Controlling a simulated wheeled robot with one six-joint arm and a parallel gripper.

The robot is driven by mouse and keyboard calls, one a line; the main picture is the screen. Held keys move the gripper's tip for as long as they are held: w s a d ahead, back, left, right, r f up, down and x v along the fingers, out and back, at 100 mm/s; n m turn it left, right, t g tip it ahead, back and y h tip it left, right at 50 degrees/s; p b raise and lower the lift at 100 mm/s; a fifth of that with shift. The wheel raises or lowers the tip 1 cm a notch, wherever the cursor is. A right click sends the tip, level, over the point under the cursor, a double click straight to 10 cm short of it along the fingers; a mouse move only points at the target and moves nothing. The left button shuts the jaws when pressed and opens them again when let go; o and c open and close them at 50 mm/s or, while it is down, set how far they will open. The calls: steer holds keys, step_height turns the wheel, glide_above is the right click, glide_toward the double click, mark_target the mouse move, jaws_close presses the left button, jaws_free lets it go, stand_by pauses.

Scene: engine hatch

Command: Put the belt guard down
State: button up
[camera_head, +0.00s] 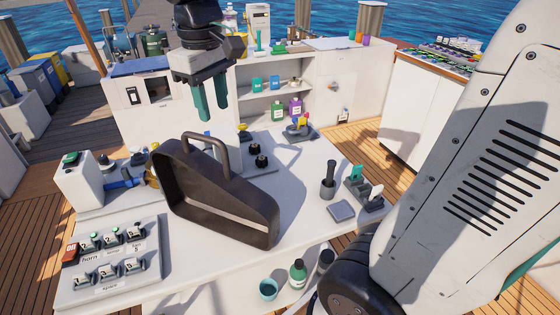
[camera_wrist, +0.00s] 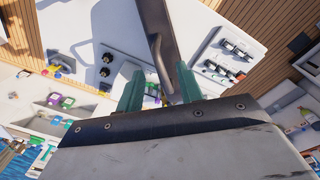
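The belt guard (camera_head: 232,217) is a dark, hollow, tapered frame with an arched handle (camera_head: 207,143) on top. In the head view it stands upright on its long edge on the white table (camera_head: 319,214), and it looks to be resting there. My gripper (camera_head: 214,113) has two teal fingers and hangs just above the handle, pointing down. The fingers are apart with nothing between them. In the wrist view the guard's dark body (camera_wrist: 156,18) and handle (camera_wrist: 158,55) lie beyond the parted fingers. The guard hides part of the tabletop behind it.
A switch panel (camera_head: 110,262) lies at the table's front left. Black knobs (camera_head: 260,157) sit behind the guard. A grey pestle-like holder (camera_head: 328,180) and a flat grey block (camera_head: 341,211) are at right. White shelves (camera_head: 275,85) stand behind.

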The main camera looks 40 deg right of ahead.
steer(key=s+d+f+m, duration=0.1)
steer(key=s+d, duration=0.1)
steer(key=s, duration=0.7)
steer(key=shift+s+f+m, duration=0.2)
steer(key=shift+m, duration=0.2)
steer(key=s+f, duration=0.1)
steer(key=s, duration=0.2)
steer(key=s+f+m, duration=0.1)
steer(key=s+f, duration=0.1)
steer(key=s, duration=0.1)
steer(key=s+f+m, duration=0.1)
steer(key=s, duration=0.2)
steer(key=shift+s+d+f+t+y, duration=0.1)
steer(key=shift+d+f+t+y, duration=0.2)
steer(key=shift+d+f, duration=0.1)
steer(key=shift+s+f, duration=0.15)
steer(key=shift+s, duration=0.15)
